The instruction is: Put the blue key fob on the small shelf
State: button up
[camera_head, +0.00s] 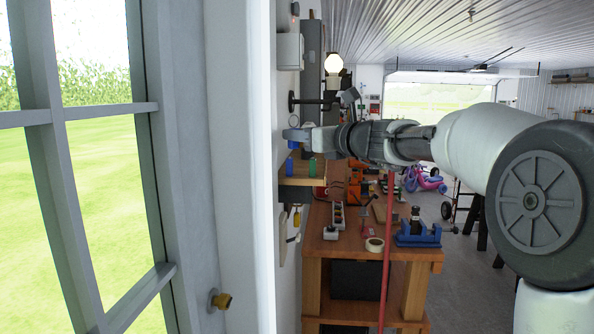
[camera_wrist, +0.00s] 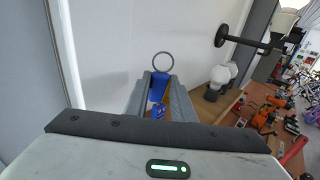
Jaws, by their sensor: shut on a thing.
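The blue key fob (camera_wrist: 158,86) with its grey metal ring shows upright between my fingers in the wrist view. My gripper (camera_wrist: 158,92) is shut on it; the fingers hide part of it. In the head view my gripper (camera_head: 299,134) reaches left toward the white wall, above the small wooden shelf (camera_head: 303,182). The held fob is apart from the shelf board. A blue item (camera_head: 290,166) and a green item (camera_head: 312,167) stand on the shelf. A small blue object (camera_wrist: 158,111) shows below the fob in the wrist view.
A black wall lamp arm (camera_head: 310,101) with a lit bulb (camera_head: 334,63) is close behind my gripper. A wooden workbench (camera_head: 345,242) below holds a power strip, a tape roll (camera_head: 374,245) and a blue vise (camera_head: 418,235). A window wall is at left.

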notch_tip(320, 180, down, 8)
jog(key=shift+r+b, duration=0.2)
jog(key=shift+b, duration=0.65)
jog(key=o, duration=0.7)
jog(key=shift+o, duration=0.2)
jog(key=b+v, duration=0.1)
jog(key=v, duration=1.1)
